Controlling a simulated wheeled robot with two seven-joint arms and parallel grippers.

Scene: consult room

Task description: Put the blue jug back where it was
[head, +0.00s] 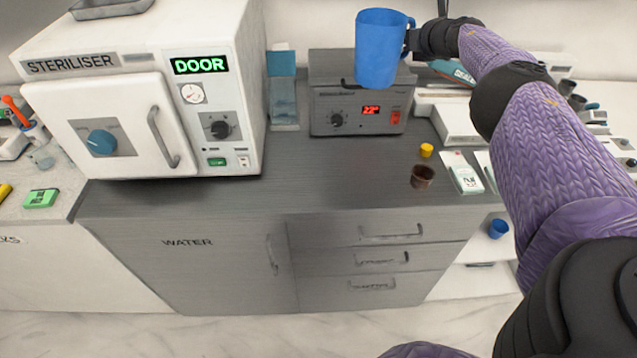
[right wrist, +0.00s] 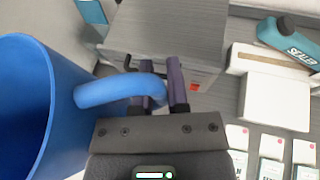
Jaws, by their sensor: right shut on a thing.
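The blue jug (head: 381,50) is held up in the air, upright, in front of the grey box with a red display. My right gripper (head: 411,42) is shut on the jug's handle, at the jug's right side. In the right wrist view the jug (right wrist: 28,110) fills the left side, and its handle (right wrist: 118,90) runs between the two fingers of the gripper (right wrist: 165,88). My left gripper is not in view.
The steriliser (head: 140,90) stands at left on the grey counter (head: 270,195). A clear blue-topped container (head: 283,90) stands beside the grey box (head: 345,115). A brown cup (head: 422,177) and yellow cap (head: 426,150) sit nearer the right. The counter's middle front is clear.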

